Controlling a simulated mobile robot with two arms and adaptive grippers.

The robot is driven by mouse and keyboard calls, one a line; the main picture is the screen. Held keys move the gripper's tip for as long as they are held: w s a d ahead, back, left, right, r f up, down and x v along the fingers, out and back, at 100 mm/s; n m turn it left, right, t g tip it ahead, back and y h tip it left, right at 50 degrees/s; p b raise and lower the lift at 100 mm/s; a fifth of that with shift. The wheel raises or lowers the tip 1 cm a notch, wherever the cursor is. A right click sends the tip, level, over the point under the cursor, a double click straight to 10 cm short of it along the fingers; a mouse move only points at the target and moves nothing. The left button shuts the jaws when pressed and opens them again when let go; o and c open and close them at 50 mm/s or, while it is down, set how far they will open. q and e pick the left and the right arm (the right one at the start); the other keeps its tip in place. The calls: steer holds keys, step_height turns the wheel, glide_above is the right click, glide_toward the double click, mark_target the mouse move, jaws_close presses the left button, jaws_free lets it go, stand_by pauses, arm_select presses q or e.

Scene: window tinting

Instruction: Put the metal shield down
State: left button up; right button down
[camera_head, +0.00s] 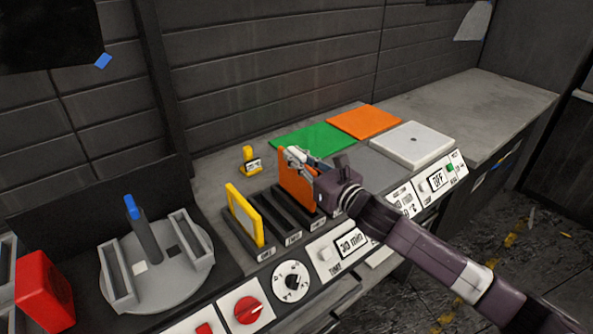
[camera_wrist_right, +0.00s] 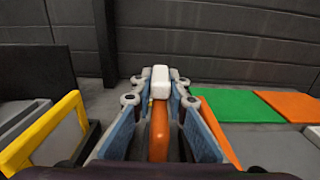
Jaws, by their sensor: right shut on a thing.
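My right gripper (camera_head: 303,161) is shut on the top of an upright orange panel (camera_head: 296,190). This panel stands at the right end of the slotted dark rack (camera_head: 269,219). I cannot tell whether it is fully seated in a slot. In the right wrist view, an orange edge (camera_wrist_right: 159,133) lies between the fingers of the right gripper (camera_wrist_right: 160,103), with a white block (camera_wrist_right: 161,77) beyond it. No other thing in view is clearly a metal shield. My left gripper is not in view.
A yellow-framed panel (camera_head: 244,215) stands at the rack's left end. Green (camera_head: 313,137) and orange (camera_head: 364,121) mats and a white plate (camera_head: 411,145) lie to the right. A round grey fixture (camera_head: 190,268) and red block (camera_head: 44,291) stand left. The far-right counter (camera_head: 480,100) is clear.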

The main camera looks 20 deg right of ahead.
step_height(320, 180, down, 4)
steer(key=shift+r, duration=0.1)
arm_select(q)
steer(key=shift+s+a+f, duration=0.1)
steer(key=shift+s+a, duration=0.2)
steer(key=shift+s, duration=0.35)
arm_select(e)
steer(key=c, duration=1.9)
jaws_free()
steer(key=shift+s, duration=0.15)
arm_select(q)
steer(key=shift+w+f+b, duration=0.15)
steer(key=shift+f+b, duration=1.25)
steer(key=shift+b, duration=0.05)
arm_select(e)
steer(key=v, duration=1.1)
steer(key=shift+s+d, duration=0.15)
steer(key=shift+s, duration=0.2)
